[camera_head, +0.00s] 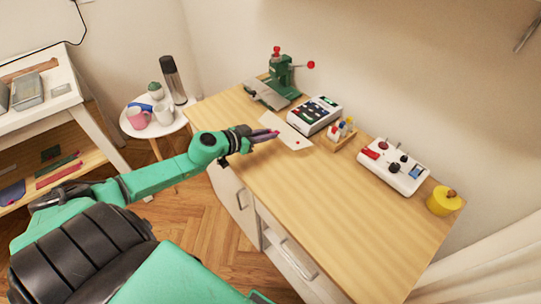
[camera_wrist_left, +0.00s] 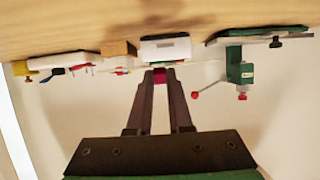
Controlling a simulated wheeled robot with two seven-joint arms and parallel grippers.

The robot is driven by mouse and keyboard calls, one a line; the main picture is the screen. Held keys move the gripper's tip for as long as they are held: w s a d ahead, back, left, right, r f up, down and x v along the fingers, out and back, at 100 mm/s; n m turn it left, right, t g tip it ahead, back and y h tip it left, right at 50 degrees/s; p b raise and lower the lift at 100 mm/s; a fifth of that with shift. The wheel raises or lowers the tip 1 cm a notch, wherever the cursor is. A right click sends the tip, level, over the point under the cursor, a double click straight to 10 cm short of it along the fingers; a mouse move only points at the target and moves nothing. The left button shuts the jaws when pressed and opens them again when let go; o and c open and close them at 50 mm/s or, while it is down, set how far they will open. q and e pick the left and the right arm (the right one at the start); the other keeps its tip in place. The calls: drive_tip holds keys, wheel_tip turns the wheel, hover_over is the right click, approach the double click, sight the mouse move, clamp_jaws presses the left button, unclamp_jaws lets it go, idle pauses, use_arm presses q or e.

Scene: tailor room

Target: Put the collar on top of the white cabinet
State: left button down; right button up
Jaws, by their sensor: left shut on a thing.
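My left gripper (camera_head: 275,133) reaches in over the left edge of the wooden top. It is shut, with a small magenta-red patch between its fingertips, which also show in the wrist view (camera_wrist_left: 160,75). A flat pale piece with a red spot, which I take to be the collar (camera_head: 289,128), extends from the fingertips. It appears as a thin light edge in the wrist view. I cannot tell whether it touches the surface. The white cabinet (camera_head: 230,195) has a light wooden top (camera_head: 290,190) and handles on its front. My right gripper is not in view.
On the top stand a green press (camera_head: 283,72), a white keypad box (camera_head: 315,115), a small wooden holder (camera_head: 341,135), a white control box (camera_head: 394,166) and a yellow pot (camera_head: 444,201). The front of the top is clear. A round side table (camera_head: 155,129) holds mugs and a flask.

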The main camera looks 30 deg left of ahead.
sight(267, 154)
use_arm(q)
wheel_tip(267, 154, down, 7)
drive_tip(key=shift+r+b, duration=0.15)
drive_tip(key=shift+b, duration=0.85)
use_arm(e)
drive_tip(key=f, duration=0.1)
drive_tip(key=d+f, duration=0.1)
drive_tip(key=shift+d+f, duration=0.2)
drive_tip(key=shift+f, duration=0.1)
use_arm(q)
drive_tip(key=c, duration=0.9)
unclamp_jaws()
drive_tip(key=shift+o, duration=0.3)
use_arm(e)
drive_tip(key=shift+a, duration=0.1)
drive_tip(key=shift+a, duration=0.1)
